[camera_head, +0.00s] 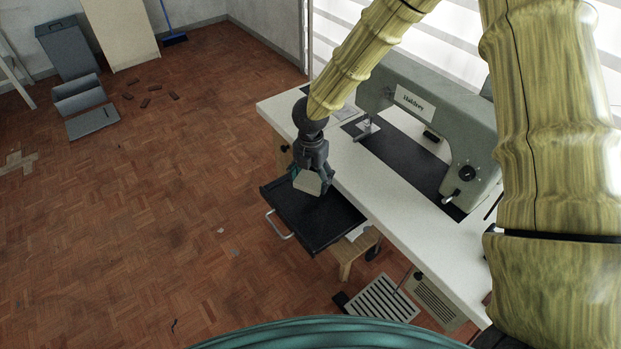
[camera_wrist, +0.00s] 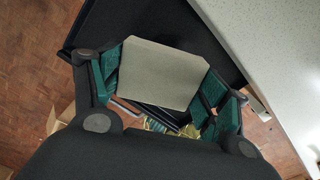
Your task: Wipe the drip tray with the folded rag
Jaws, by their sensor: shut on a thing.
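The folded rag (camera_head: 307,181) is a pale grey-beige pad. It shows in the wrist view as a flat, wide piece (camera_wrist: 160,73) between the two green-padded fingers. My gripper (camera_head: 314,176) is shut on it. The drip tray (camera_head: 318,233) is a shallow black tray with a metal handle, jutting out from the front of the white table. My gripper holds the rag over the tray's far part in the head view. I cannot tell whether the rag touches the tray. Part of the tray (camera_wrist: 95,25) is hidden behind the rag and gripper in the wrist view.
The white table (camera_head: 385,200) bears a grey-green sewing machine (camera_head: 440,120) close behind my gripper. A wooden stool (camera_head: 355,248) stands below the tray. A slatted pedal (camera_head: 378,300) lies under the table. The parquet floor to the left is mostly open.

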